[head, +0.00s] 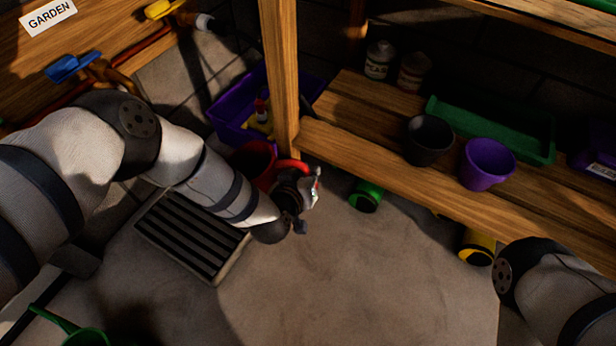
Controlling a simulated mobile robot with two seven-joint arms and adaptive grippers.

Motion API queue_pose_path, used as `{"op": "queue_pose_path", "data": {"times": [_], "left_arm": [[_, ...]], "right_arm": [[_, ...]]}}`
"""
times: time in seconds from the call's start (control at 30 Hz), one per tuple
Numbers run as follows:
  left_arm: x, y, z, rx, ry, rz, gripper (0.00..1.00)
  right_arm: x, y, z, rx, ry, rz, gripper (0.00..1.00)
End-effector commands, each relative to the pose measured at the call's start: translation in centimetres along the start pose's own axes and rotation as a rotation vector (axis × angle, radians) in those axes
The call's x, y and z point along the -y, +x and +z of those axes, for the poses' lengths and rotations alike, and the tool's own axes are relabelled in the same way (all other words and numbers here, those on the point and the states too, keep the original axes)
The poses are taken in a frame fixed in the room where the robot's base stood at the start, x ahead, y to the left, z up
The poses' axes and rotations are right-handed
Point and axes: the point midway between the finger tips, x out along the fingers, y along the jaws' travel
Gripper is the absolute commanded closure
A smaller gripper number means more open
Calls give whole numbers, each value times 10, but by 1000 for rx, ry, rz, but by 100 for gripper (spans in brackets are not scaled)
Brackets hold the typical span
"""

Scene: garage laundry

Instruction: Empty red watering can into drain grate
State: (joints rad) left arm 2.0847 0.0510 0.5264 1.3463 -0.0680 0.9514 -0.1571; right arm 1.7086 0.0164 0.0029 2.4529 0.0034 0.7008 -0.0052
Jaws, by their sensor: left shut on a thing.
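The red watering can (254,158) is near the wooden shelf post, mostly hidden behind my left arm and gripper. Its red handle (292,166) shows at the gripper. My left gripper (314,184) is shut on the watering can. I cannot tell whether the can touches the floor or how it is tilted. The drain grate (185,240) lies in the floor to the left of and nearer than the can, with dark slots, partly covered by my left forearm. My right arm shows at the lower right, but its gripper is out of view.
A purple bin (232,128) with bottles stands behind the can. The wooden shelf (350,140) holds a black pot (429,140), a purple pot (487,164) and a green tray (540,142). Green (366,196) and yellow (478,247) containers lie below. A green object (86,337) is lower left. The middle floor is clear.

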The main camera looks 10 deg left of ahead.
Motion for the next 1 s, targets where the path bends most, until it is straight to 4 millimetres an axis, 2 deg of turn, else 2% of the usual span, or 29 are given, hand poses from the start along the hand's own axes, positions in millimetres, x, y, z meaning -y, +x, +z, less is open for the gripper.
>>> {"op": "queue_pose_path", "data": {"times": [0.1, 0.63, 1.0], "left_arm": [[-5, -6, -11, -1, -92, 60, 100], [25, -34, -51, 5, -429, 288, 100], [54, -49, -75, 7, -583, 394, 100]], "right_arm": [[0, 0, 0, -2, 0, 0, 60], [-1, 16, -6, 39, -4, 2, 60], [-1, 28, -11, 73, -8, 4, 60]]}}
